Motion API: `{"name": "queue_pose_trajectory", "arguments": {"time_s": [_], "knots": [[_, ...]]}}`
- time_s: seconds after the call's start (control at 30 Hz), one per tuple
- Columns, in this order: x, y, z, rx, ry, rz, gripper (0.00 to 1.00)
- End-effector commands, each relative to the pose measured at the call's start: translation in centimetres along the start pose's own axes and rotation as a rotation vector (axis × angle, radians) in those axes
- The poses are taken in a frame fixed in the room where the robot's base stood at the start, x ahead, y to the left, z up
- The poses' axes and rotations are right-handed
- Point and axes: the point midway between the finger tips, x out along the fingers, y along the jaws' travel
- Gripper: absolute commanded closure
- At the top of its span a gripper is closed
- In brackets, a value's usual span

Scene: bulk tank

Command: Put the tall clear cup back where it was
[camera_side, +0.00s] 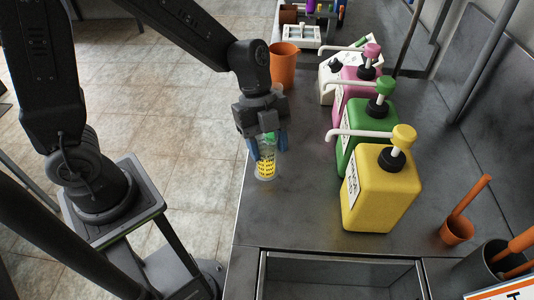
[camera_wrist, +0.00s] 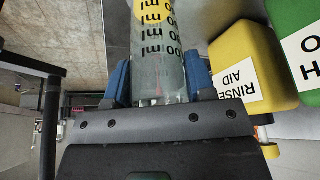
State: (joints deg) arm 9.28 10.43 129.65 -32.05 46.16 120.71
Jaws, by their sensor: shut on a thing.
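My gripper hides the cup's top in the side view.
A yellow pump jug (camera_side: 383,195) labelled rinse aid, a green jug (camera_side: 362,140), a pink jug (camera_side: 350,90) and a white jug (camera_side: 330,82) stand right of the cup. An orange cup (camera_side: 284,66) stands behind my gripper. A sunken basin (camera_side: 340,278) lies in front.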

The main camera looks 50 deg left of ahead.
Motion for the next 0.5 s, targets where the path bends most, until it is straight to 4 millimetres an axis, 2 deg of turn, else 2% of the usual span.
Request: {"name": "queue_pose_trajectory", "arguments": {"time_s": [0.1, 0.2, 0.5], "knots": [[1.8, 0.2, 0.7, -0.003, 0.001, 0.008, 0.77], [2.7, 0.2, 1.1, -0.001, 0.001, 0.005, 0.77], [2.9, 0.1, 1.3, -0.001, 0.0, 0.001, 0.77]]}}
